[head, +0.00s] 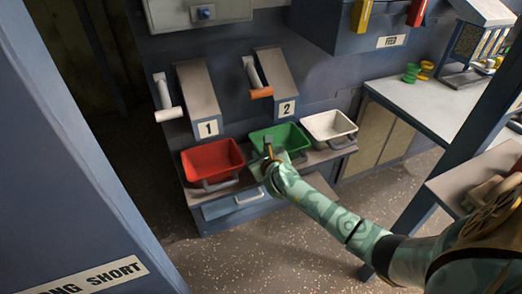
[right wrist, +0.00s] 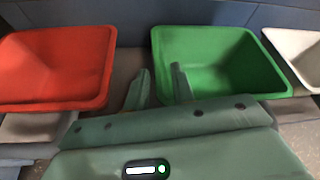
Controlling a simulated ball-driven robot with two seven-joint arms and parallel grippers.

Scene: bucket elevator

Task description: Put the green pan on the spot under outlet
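The green pan (head: 292,136) sits on the low shelf, below the chute marked 2 (head: 272,80), between a red pan (head: 210,158) and a white pan (head: 329,124). My right gripper (head: 268,150) is at the green pan's front left. In the right wrist view, its two fingers (right wrist: 160,84) stand apart: one in the gap between the red and green pans, the other in front of the green pan's (right wrist: 225,60) left part. I cannot tell whether they touch the rim. My left gripper is not in view. The spot under an outlet is not clearly visible.
The chute marked 1 (head: 200,92) stands above the red pan. Handles stick out in front of the pans, above a drawer (head: 235,203). A counter (head: 425,105) with green and yellow items is at the right. A blue post borders the left; open floor lies in front.

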